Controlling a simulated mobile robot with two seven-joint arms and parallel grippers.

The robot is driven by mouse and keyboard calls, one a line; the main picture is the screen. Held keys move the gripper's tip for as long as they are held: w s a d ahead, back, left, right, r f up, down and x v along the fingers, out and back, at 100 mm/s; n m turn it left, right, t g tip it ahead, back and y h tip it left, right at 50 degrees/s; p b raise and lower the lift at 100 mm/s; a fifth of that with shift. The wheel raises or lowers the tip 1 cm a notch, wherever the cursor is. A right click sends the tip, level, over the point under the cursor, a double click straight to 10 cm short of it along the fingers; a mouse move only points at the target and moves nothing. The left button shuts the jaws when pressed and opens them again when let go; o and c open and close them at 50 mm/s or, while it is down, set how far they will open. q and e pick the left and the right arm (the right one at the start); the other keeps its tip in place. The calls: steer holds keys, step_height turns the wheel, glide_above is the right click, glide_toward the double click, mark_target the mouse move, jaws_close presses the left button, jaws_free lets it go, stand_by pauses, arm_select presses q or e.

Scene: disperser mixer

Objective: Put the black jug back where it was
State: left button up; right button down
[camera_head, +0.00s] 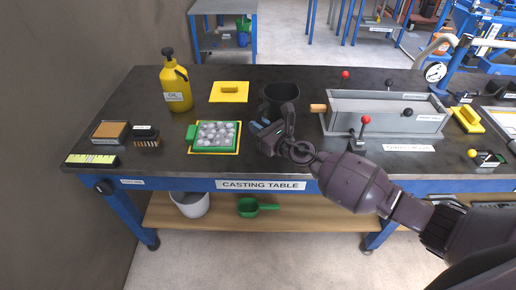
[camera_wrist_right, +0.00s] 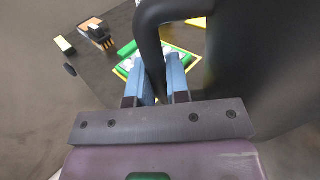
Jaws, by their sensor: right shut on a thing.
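The black jug (camera_head: 281,95) is upright at the middle of the casting table, behind my right gripper (camera_head: 262,126). In the right wrist view the jug (camera_wrist_right: 262,60) fills the right side, and its handle runs down between the two blue fingers of the gripper (camera_wrist_right: 161,85). The right gripper is shut on that handle. I cannot tell whether the jug's base touches the table. My left gripper is not in view.
A yellow mat (camera_head: 229,92) lies left of the jug. A green tray of grey pieces (camera_head: 214,136) sits nearer the front. A yellow oil bottle (camera_head: 176,86) stands at left. A grey trough (camera_head: 388,112) with levers is at right.

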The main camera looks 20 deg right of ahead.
step_height(320, 180, down, 2)
steer(key=shift+f+b, duration=0.25)
steer(key=shift+b, duration=0.3)
steer(key=shift+f, duration=0.15)
step_height(320, 180, down, 4)
steer(key=b, duration=0.3)
steer(key=shift+f, duration=0.25)
steer(key=shift+r, duration=0.2)
steer(key=shift+f+b, duration=0.15)
steer(key=shift+b, duration=0.15)
steer(key=c, duration=1.5)
jaws_free()
steer(key=shift+f, duration=0.15)
steer(key=o, duration=0.4)
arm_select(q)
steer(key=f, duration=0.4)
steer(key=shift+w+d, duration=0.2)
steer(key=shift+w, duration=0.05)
